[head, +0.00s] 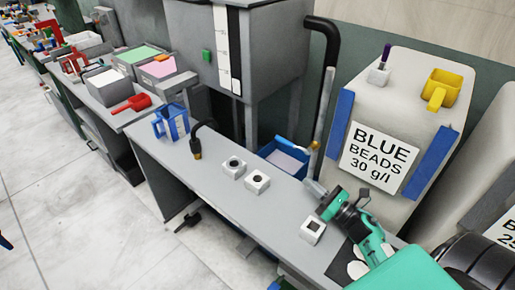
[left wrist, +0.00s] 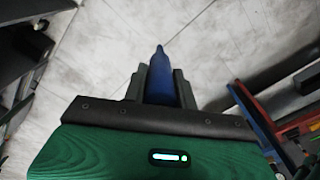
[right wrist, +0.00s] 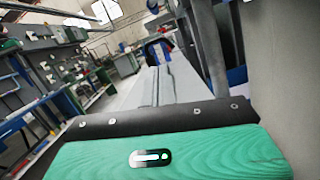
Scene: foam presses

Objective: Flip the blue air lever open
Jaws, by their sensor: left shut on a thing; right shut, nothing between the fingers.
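A blue lever-like handle (head: 290,144) shows in the head view at the back edge of the bench, over a blue bin and left of a brass fitting (head: 314,145) at the foot of a black-topped pipe. Whether it is open or closed cannot be told. My right gripper (head: 322,196) is shut and empty, a little in front and to the right of the handle and apart from it. My left gripper (left wrist: 160,88) is shut on a blue tapered object (left wrist: 160,66), over pale floor tiles.
White blocks with dark holes (head: 257,182) stand on the grey bench (head: 205,200). A black hose (head: 195,145) with a brass end and a blue frame (head: 171,122) are to the left. A blue bin (head: 271,153) sits behind the bench. The BLUE BEADS hopper (head: 385,105) rises at right.

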